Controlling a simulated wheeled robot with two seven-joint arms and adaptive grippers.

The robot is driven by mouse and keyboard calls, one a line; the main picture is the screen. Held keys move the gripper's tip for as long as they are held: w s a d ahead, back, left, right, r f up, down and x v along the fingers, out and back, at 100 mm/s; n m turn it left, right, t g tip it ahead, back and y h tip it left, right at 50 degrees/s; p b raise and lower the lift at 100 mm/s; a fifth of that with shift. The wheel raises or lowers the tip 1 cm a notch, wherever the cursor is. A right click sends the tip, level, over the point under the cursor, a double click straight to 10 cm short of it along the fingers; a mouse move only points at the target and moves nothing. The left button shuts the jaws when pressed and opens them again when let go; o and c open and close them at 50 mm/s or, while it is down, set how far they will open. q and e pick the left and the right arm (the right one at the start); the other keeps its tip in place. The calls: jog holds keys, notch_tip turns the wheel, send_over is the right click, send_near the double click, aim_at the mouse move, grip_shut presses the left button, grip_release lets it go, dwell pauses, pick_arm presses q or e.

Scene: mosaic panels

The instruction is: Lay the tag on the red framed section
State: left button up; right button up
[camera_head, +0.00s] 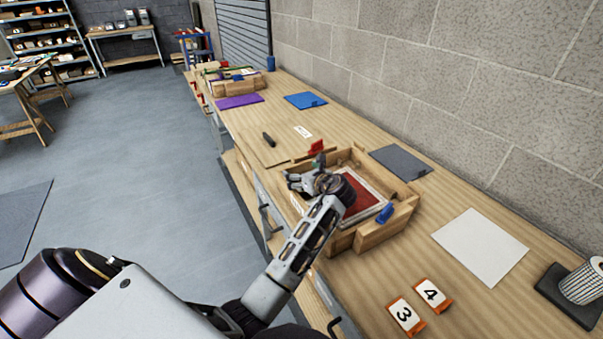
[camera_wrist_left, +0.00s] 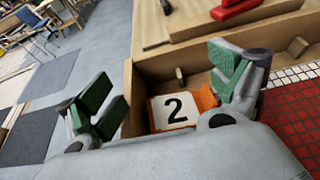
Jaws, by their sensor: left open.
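The tag with a black 2 on a white face and an orange edge (camera_wrist_left: 172,111) is inside the wooden tray (camera_wrist_left: 190,62), near its wall. The red mosaic section (camera_wrist_left: 290,115) with a white tiled border lies to the right in the left wrist view; in the head view its red surface (camera_head: 369,197) is partly covered by my arm. My left gripper (camera_head: 302,182) is over the tray's left side. In the left wrist view its green-padded fingers (camera_wrist_left: 168,92) are apart, with the tag seen between them; the right finger overlaps the tag's orange edge. My right gripper is out of view.
Orange tags 3 (camera_head: 405,314) and 4 (camera_head: 432,294) lie on the bench at front right. A white sheet (camera_head: 481,246) and a grey panel (camera_head: 400,162) lie right of the tray. The block wall runs behind the bench.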

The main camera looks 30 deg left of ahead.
pick_arm(q)
jog(key=shift+d+f, duration=0.15)
jog(key=shift+f, duration=0.2)
jog(key=shift+r+b, duration=0.35)
jog(key=shift+b, duration=0.2)
jog(key=shift+r, duration=0.2)
jog(key=shift+s+d+r+p, duration=0.15)
jog(key=shift+d+r+p, duration=0.15)
jog(key=shift+p, duration=0.2)
jog(key=p+v, duration=0.8)
jog(key=v, duration=0.3)
jog(key=shift+r, duration=0.25)
jog(key=shift+c, duration=0.3)
